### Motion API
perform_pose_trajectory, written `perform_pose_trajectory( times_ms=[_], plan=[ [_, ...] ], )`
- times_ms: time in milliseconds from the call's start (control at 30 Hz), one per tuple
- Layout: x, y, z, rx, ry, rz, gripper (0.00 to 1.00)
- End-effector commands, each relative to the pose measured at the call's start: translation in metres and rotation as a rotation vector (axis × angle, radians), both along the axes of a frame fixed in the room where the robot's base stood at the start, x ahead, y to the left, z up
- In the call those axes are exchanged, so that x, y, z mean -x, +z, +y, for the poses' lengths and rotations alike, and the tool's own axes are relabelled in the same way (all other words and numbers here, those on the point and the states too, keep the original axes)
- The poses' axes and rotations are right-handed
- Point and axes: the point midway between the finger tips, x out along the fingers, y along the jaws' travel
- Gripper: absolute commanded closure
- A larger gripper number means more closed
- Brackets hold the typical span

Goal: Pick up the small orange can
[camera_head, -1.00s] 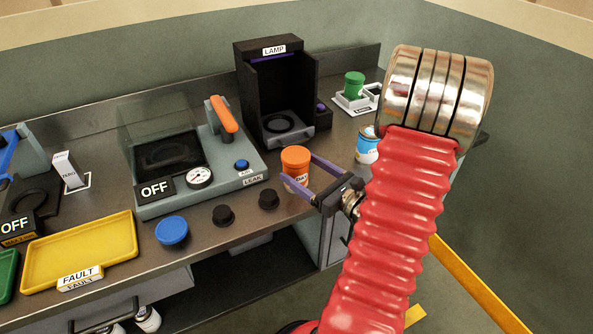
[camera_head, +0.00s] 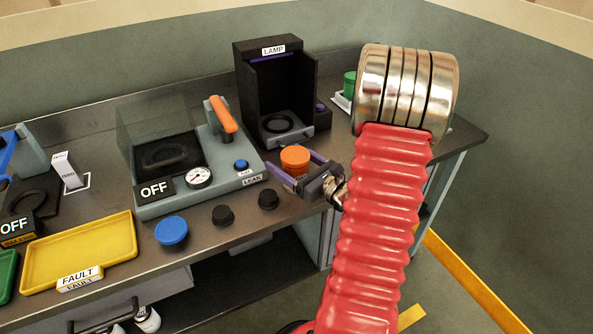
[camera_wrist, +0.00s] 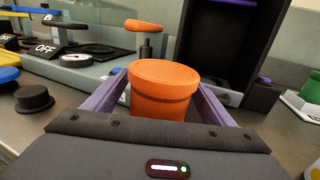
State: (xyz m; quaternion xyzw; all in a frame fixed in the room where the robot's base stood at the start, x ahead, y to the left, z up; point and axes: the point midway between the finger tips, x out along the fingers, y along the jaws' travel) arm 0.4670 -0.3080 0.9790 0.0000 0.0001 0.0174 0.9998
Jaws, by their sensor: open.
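The small orange can (camera_head: 295,158) stands upright on the grey bench, in front of the black lamp box and right of the leak tester. My gripper (camera_head: 297,166) is open, with its purple fingers on either side of the can. In the wrist view the can (camera_wrist: 163,90) stands between the two fingers (camera_wrist: 160,107), close in front of the palm. The can's lower part is hidden by the palm there. I cannot tell whether the fingers touch it.
The leak tester (camera_head: 222,172) with its orange handle is left of the can. The lamp box (camera_head: 272,95) stands behind. A green-topped item (camera_head: 350,84) is at the back right, partly behind my arm.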

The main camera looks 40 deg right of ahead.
Motion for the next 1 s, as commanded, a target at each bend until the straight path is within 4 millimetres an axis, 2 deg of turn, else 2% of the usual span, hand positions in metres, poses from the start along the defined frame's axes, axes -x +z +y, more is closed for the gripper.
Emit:
perform_pose_trajectory(
  times_ms=[100, 200, 767, 1000],
  plan=[
    [-0.014, 0.0, 0.001, 0.001, 0.002, 0.001, 0.23],
    [-0.02, -0.001, 0.001, 0.0, 0.001, 0.002, 0.23],
    [-0.021, 0.0, 0.001, 0.0, 0.0, 0.001, 0.23],
    [-0.021, 0.0, 0.001, 0.0, 0.0, 0.001, 0.4]
  ],
)
